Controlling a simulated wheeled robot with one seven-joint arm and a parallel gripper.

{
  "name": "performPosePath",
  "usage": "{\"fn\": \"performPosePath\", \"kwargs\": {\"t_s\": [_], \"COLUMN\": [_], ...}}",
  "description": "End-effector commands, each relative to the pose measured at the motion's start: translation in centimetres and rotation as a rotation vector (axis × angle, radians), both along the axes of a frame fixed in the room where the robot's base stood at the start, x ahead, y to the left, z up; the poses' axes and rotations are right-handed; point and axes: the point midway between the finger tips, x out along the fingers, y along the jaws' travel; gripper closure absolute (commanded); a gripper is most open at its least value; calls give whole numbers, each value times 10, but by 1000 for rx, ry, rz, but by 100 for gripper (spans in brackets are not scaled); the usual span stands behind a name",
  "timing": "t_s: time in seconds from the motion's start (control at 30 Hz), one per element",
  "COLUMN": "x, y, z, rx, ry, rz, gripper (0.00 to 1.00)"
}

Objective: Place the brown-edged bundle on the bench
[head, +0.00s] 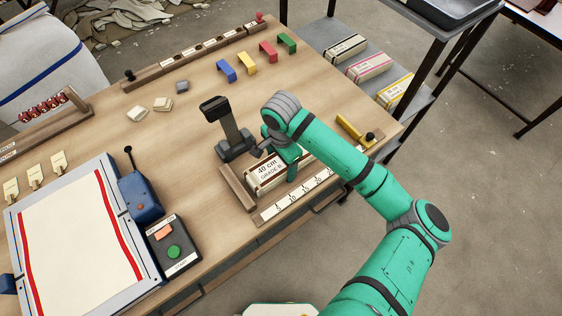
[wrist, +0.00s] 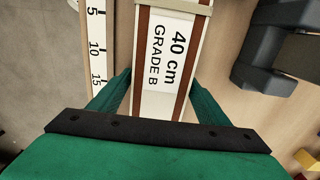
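The brown-edged bundle (head: 277,172) is a cream block with brown strips along its edges and a label reading "40 cm GRADE B". It lies at the bench's front edge, between a low wooden rail and a numbered strip. It also fills the middle of the wrist view (wrist: 165,60). My gripper (head: 290,160) points down over it. In the wrist view my two fingers (wrist: 160,88) stand on either side of the bundle, close against its long sides. The fingertips' lower ends are hidden by the bundle. The bench (head: 190,130) is light wood.
A dark grey post device (head: 230,130) stands close left of my gripper. A numbered strip (head: 297,195) runs along the front. A yellow bar (head: 350,127) lies to the right. Several coloured brackets stand farther back. Other bundles lie on a grey shelf (head: 325,38). Bare wood lies left of the post.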

Motion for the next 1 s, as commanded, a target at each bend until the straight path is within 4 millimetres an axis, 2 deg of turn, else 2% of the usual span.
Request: {"fn": "performPosePath", "kwargs": {"t_s": [0.33,0.47,0.57,0.83,1.0], "x": [0,1,1,1,1], "y": [-1,0,0,1,-1], "z": [1,8,22,78,104], "rx": [-2,0,1,1,-4], "ry": [-1,-3,-3,-3,-4], "rz": [0,0,1,3,3], "gripper": [19,19,19,19,19]}}
